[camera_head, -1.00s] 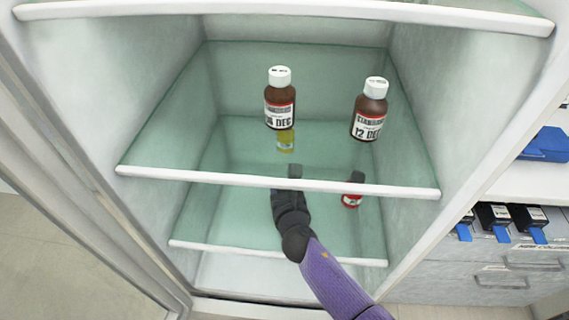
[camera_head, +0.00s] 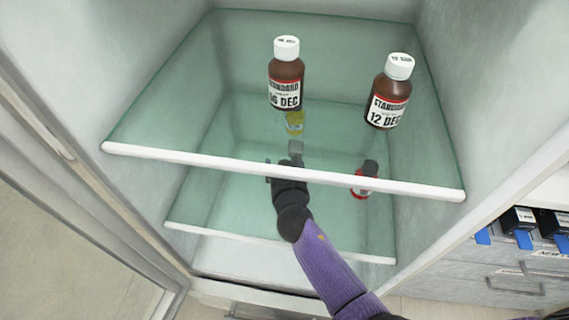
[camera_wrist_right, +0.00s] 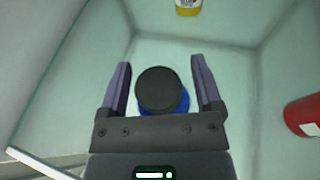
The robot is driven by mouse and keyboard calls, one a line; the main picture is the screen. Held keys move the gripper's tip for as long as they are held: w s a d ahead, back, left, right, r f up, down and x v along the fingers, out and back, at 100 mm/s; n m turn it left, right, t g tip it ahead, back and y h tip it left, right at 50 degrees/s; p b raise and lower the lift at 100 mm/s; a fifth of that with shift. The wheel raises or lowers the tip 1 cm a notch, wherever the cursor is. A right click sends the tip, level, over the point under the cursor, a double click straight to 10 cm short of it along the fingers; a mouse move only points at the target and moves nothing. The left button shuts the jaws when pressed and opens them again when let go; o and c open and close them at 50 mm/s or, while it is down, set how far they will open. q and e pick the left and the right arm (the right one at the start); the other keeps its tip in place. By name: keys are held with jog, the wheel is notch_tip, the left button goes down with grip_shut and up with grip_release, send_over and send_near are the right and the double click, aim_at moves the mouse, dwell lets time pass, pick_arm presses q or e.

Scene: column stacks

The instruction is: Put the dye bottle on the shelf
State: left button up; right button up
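The dye bottle is a blue bottle with a dark cap (camera_wrist_right: 160,92). It stands inside the cabinet, under the upper glass shelf (camera_head: 185,154). In the head view only its grey-looking cap (camera_head: 296,147) shows, through the glass. My right gripper (camera_head: 284,172) reaches in below the upper shelf's front edge. In the right wrist view its fingers (camera_wrist_right: 161,80) are on either side of the bottle, with a gap visible on both sides. The gripper looks open. The lower part of the bottle is hidden by the cap and gripper. My left gripper is not in view.
A yellow bottle (camera_head: 294,122) stands behind the dye bottle. A red bottle (camera_head: 362,184) stands to the right. Two brown bottles (camera_head: 285,75) (camera_head: 389,92) stand on the upper glass shelf. Cabinet walls are close on both sides. A lower shelf edge (camera_head: 200,231) shows below.

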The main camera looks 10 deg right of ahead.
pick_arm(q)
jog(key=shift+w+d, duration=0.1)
pick_arm(e)
jog(key=shift+r, duration=0.1)
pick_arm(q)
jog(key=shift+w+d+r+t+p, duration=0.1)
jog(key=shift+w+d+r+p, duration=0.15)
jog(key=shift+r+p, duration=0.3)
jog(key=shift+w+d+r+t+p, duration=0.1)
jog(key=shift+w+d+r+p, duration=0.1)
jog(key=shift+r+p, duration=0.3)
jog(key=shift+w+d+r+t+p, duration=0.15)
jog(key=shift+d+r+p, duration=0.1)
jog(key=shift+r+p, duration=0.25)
pick_arm(e)
jog(key=v, duration=0.7)
jog(key=shift+s, duration=0.2)
jog(key=shift+r, duration=0.1)
